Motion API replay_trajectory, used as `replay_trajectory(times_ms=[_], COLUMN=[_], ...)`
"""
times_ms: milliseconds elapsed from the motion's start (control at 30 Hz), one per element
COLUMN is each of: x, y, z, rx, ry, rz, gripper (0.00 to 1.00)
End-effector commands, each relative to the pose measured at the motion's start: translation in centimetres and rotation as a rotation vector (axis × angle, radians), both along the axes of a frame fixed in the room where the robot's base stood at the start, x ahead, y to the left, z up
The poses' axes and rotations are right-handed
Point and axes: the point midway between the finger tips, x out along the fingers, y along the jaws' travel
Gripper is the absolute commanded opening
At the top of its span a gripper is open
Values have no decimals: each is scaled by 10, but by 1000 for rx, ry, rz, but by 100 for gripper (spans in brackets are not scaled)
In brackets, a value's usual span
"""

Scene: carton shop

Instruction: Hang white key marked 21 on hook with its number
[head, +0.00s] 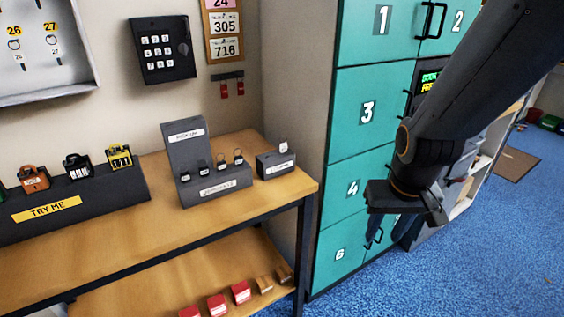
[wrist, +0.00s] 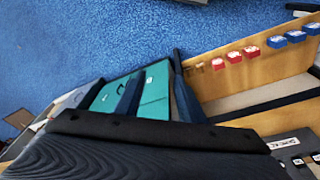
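A small white item (head: 283,146), perhaps the white key, stands on top of a small dark block (head: 276,166) at the right end of the wooden bench. Its number is too small to read. A pale key board (head: 45,85) on the wall at upper left has hooks labelled 26 and 27; it is cut off by the frame, and no hook 21 shows. My gripper (head: 388,236) hangs in front of the teal lockers, right of the bench and well apart from the white item. In the wrist view its two dark fingers (wrist: 157,70) are apart with nothing between them.
The wooden bench (head: 110,270) carries a grey stand (head: 190,145) with small dark locks and a dark TRY ME display (head: 75,205) with padlocks. Red boxes (head: 217,304) lie on its lower shelf. Teal lockers (head: 365,115) rise beside it. The blue floor (head: 470,270) is open at right.

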Motion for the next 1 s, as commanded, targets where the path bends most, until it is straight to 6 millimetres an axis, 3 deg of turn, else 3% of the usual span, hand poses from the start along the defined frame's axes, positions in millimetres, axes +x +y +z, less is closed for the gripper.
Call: replay_trajectory(times_ms=[133, 267, 400, 500, 700, 833, 1000], x=[63, 132, 194, 226, 259, 261, 258], y=[3, 20, 51, 78, 131, 154, 168], z=[-17, -27, -31, -30, -20, -13, -5], rx=[-18, -11, 33, 89, 245, 342, 414], ry=[-172, -384, -617, -780, -1077, -1214, -1309], rz=[66, 158, 259, 327, 430, 467, 485], gripper=[36, 36, 36, 36, 36, 36, 36])
